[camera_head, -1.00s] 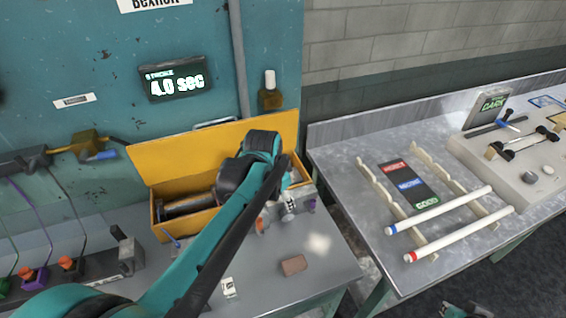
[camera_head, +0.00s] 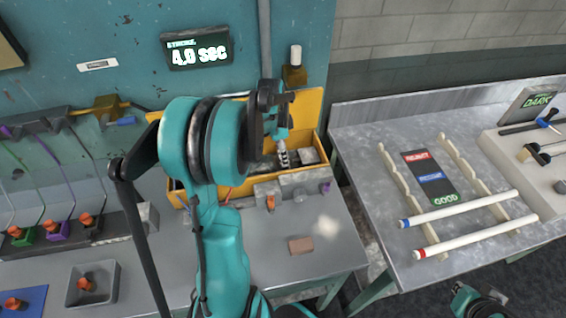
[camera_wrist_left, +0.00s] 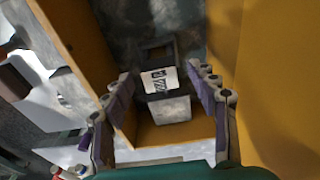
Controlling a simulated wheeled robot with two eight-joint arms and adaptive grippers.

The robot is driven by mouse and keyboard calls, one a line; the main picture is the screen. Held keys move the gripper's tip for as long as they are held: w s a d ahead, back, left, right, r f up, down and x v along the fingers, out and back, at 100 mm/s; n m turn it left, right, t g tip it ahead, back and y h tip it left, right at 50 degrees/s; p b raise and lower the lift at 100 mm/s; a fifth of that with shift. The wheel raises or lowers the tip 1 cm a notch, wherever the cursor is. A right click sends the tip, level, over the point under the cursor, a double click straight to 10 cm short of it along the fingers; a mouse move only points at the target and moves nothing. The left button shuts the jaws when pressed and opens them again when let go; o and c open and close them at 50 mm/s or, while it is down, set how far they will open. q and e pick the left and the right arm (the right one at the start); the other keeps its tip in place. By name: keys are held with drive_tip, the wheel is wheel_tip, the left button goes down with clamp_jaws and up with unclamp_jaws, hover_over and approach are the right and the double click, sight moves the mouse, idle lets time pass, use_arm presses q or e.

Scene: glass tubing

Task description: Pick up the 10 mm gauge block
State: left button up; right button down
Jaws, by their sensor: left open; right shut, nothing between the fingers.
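My left gripper (camera_wrist_left: 160,77) is open, its two fingers spread over the inside of a yellow box. Between and beyond its fingertips lies a small pale piece with dark markings (camera_wrist_left: 160,80), too small to read; it may be the 10 mm gauge block, but I cannot tell. A grey block (camera_wrist_left: 171,110) sits just below it in the picture. In the head view the left gripper (camera_head: 282,150) points down at the yellow box (camera_head: 318,112), partly hidden by my arm. My right gripper (camera_head: 480,303) is shut and empty at the bottom right, partly cut off.
A brown block (camera_head: 301,245) lies on the bare grey bench front. Grey blocks stand before the yellow box. At right, two white tubes (camera_head: 460,208) rest on notched rails on a metal table. A grey tray (camera_head: 92,284) is at left.

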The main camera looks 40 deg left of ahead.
use_arm(q)
wheel_tip(320, 180, down, 2)
drive_tip(key=shift+w+f, duration=0.1)
clamp_jaws()
drive_tip(key=shift+r, duration=0.25)
